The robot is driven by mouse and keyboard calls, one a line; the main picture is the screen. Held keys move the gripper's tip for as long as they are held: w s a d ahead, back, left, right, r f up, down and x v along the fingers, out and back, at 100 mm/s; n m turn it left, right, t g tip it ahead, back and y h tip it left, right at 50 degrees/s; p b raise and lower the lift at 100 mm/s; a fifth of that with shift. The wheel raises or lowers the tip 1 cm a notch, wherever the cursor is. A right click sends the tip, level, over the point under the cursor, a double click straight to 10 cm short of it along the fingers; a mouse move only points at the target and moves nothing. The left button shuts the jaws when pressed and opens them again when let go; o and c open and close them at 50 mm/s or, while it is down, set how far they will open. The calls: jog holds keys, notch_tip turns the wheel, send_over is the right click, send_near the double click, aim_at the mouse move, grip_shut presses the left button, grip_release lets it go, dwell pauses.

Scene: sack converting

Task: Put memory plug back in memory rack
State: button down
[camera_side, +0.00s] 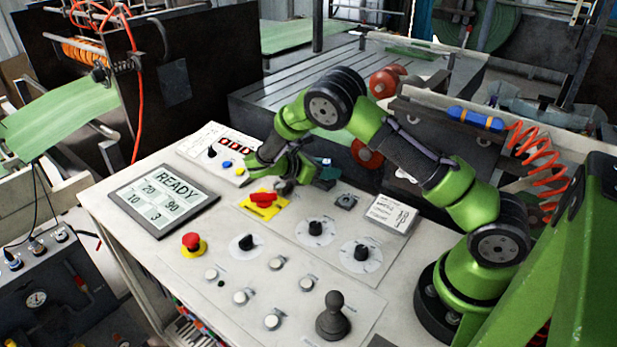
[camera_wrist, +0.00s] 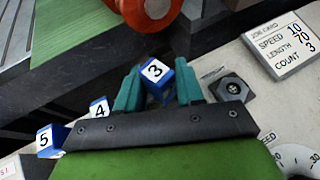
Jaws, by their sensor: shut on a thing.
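The memory plug (camera_wrist: 155,72), a blue block with a white top marked 3, is between the teal fingers of my gripper (camera_wrist: 158,88) in the wrist view. The gripper is shut on it. In the side view my gripper (camera_side: 326,174) is at the back edge of the console, and only a small bit of blue shows there. Plug 4 (camera_wrist: 99,107) and plug 5 (camera_wrist: 46,141) stand in a line to the left of the gripper. The memory rack itself is hidden behind my gripper. I cannot tell whether plug 3 touches it.
A grey hexagonal socket (camera_wrist: 232,88) sits on the console just right of the fingers. A job card (camera_wrist: 284,46) lies farther right. Knobs, a red emergency button (camera_side: 191,242) and a READY screen (camera_side: 164,197) cover the console. A red roller (camera_wrist: 150,10) is beyond the edge.

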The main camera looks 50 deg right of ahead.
jog(key=shift+f, duration=0.2)
jog(key=shift+f, duration=0.35)
jog(key=c, duration=1)
grip_release()
